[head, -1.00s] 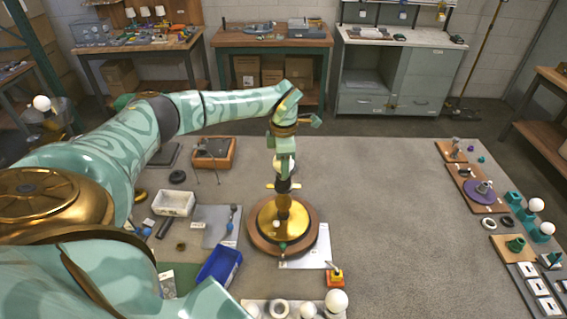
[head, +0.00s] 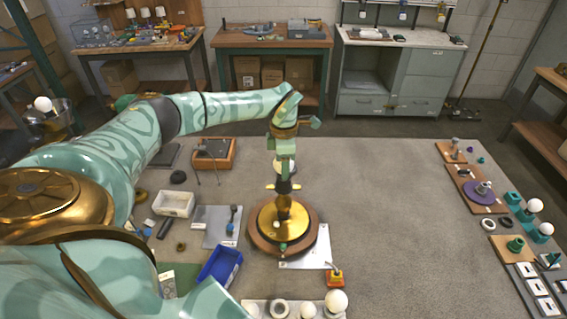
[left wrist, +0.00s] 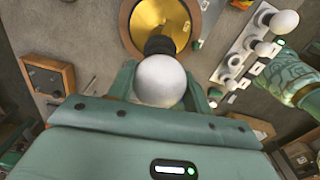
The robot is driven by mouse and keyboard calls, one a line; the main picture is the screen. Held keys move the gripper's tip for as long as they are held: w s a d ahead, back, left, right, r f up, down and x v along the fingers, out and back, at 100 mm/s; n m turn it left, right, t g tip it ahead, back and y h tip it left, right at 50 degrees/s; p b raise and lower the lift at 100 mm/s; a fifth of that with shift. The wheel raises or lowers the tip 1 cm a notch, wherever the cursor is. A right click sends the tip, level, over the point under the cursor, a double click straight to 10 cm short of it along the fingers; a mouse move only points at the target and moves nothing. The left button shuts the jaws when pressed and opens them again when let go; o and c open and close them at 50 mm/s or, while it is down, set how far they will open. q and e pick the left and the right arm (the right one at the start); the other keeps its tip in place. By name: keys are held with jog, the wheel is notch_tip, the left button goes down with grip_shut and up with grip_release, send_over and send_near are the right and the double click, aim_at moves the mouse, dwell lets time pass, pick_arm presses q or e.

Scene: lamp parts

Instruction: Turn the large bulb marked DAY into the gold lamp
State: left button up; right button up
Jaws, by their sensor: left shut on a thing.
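The gold lamp (head: 265,222) stands on a round wooden base on the grey table, its socket facing up. In the left wrist view its gold disc (left wrist: 160,22) shows at the top. My left gripper (head: 284,176) is directly above the lamp, pointing down. It is shut on a large white bulb, which shows round between the fingers in the left wrist view (left wrist: 160,80). The bulb's dark lower end points at the lamp's socket. I cannot tell whether they touch. No DAY marking is readable.
A blue bin (head: 220,267) and a white bin (head: 174,204) stand left of the lamp. A holder with white bulbs (head: 336,300) is at the front edge, near a small orange-yellow block (head: 335,278). Boards with parts (head: 482,190) line the right edge. The table right of the lamp is clear.

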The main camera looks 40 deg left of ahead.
pick_arm(q)
jog(key=shift+s+f, duration=0.1)
jog(key=shift+f, duration=0.15)
jog(key=shift+r+m+p, duration=0.1)
jog(key=shift+m+p, duration=0.5)
jog(key=shift+m, duration=0.4)
jog(key=shift+m+p, duration=0.45)
jog(key=shift+m, duration=2.05)
jog(key=shift+p, duration=0.3)
jog(key=shift+m+p, duration=0.4)
jog(key=shift+m, duration=1.7)
jog(key=m, duration=0.2)
jog(key=shift+f+m, duration=0.2)
jog(key=shift+m, duration=0.1)
